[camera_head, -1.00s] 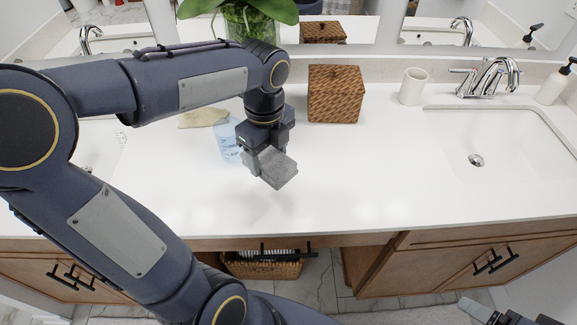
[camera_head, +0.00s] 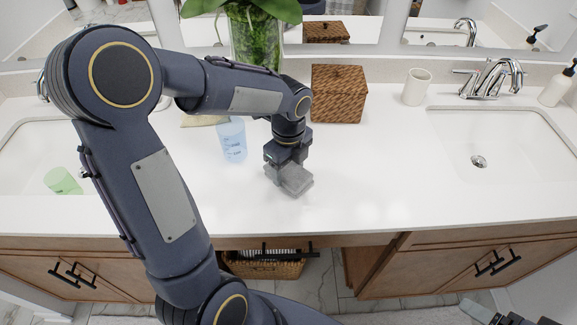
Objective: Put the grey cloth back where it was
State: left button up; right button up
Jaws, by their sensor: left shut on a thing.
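The grey cloth (camera_head: 294,181) is a small folded block in the head view, over the middle of the white counter. My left gripper (camera_head: 285,170) points down and is shut on it. The cloth is low, close to the counter top; I cannot tell whether it touches. The gripper's fingers are partly hidden by its body and the cloth. My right gripper (camera_head: 484,309) shows only in part at the bottom right corner, in front of the cabinet and away from the cloth; its jaw opening is unclear.
A clear blue cup (camera_head: 232,142) stands left of the gripper. A wicker box (camera_head: 338,94) and white tumbler (camera_head: 416,87) stand behind. A green cup (camera_head: 63,181) lies in the left sink. The counter (camera_head: 370,185) is clear on the right up to the right sink.

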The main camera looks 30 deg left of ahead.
aim_at(289, 170)
pick_arm(q)
jog(key=shift+f, duration=0.2)
jog(key=o, duration=0.9)
jog(key=shift+o, duration=0.2)
jog(key=shift+r, duration=0.1)
notch_tip(289, 170, up, 11)
jog(key=s+d+f+n+t+h, duration=0.1)
jog(key=s+d+n+t+h, duration=0.1)
jog(key=s+n, duration=0.6)
jog(key=s+d+f+n+t+h, duration=0.1)
jog(key=s+d+n+t, duration=0.1)
jog(key=s+n, duration=0.7)
jog(key=shift+n+t+h+p, duration=0.45)
jog(key=shift+n+t, duration=0.35)
jog(key=shift+n, duration=1.9)
jog(key=shift+d, duration=0.1)
